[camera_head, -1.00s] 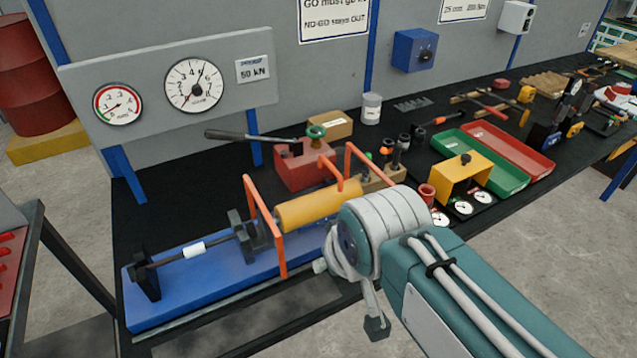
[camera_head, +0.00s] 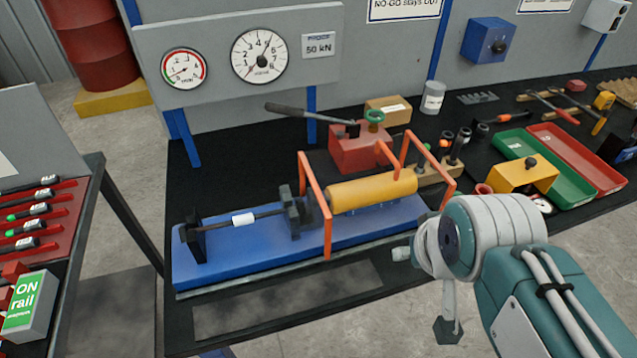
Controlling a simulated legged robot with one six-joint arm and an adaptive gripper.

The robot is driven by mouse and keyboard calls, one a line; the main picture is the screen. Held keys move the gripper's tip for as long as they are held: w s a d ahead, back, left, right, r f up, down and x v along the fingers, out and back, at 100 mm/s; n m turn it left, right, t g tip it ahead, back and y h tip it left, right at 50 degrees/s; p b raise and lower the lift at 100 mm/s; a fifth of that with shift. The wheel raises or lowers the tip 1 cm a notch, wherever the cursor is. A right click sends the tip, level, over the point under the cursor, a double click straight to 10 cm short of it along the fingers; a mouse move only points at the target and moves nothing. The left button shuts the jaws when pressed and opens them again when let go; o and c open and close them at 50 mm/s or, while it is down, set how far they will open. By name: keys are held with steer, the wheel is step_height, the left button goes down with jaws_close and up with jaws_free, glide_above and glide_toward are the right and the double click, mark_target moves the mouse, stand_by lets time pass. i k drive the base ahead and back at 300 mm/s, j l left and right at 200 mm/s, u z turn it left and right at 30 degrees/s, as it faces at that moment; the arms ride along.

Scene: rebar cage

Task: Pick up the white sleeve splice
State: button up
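The white sleeve splice (camera_head: 243,219) is a short white cylinder around the thin dark bar on the left part of the blue test rig (camera_head: 262,250). It lies nearly level between the dark end bracket and a dark clamp block. My arm (camera_head: 490,235) comes in from the lower right and stays apart from the sleeve. A small dark piece (camera_head: 447,330) hangs below my arm's joint; it may be part of my gripper. Whether the fingers are open or shut does not show.
Orange hoops (camera_head: 316,205) stand around the yellow cylinder (camera_head: 372,192) right of the sleeve. A red pump (camera_head: 357,153) with a long lever is behind. A red rack of tools (camera_head: 45,220) stands at left. Floor shows between the tables.

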mark_target(249, 218)
steer(key=j+u, duration=0.2)
steer(key=u, duration=0.2)
steer(key=i+j+u, duration=0.2)
steer(key=j, duration=0.15)
steer(key=j+u, duration=0.2)
steer(key=i+j+u, duration=0.1)
steer(key=j+u, duration=0.15)
steer(key=j, duration=0.15)
